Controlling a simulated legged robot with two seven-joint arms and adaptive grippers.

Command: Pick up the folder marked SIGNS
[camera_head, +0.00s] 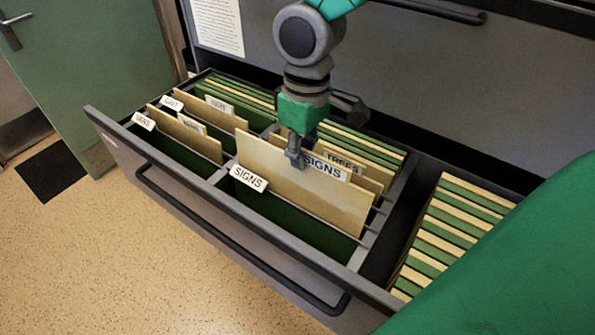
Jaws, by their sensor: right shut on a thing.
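The SIGNS folder (305,195) is tan, with a white tab reading SIGNS along its top edge. It stands partly raised in the front middle compartment of the open drawer (215,195). My right gripper (294,158) comes down from above and is shut on the folder's top edge, just left of its tab. A second SIGNS label (249,178) sits at the compartment's front left. The folder's lower edge is hidden inside the drawer. My left gripper is not in view.
A TREES folder (345,163) stands close behind. Other labelled folders (185,133) fill the left compartments. Packed green and tan folders (455,225) lie at the right. The cabinet face (400,70) rises behind, and a green door (90,70) stands at the left.

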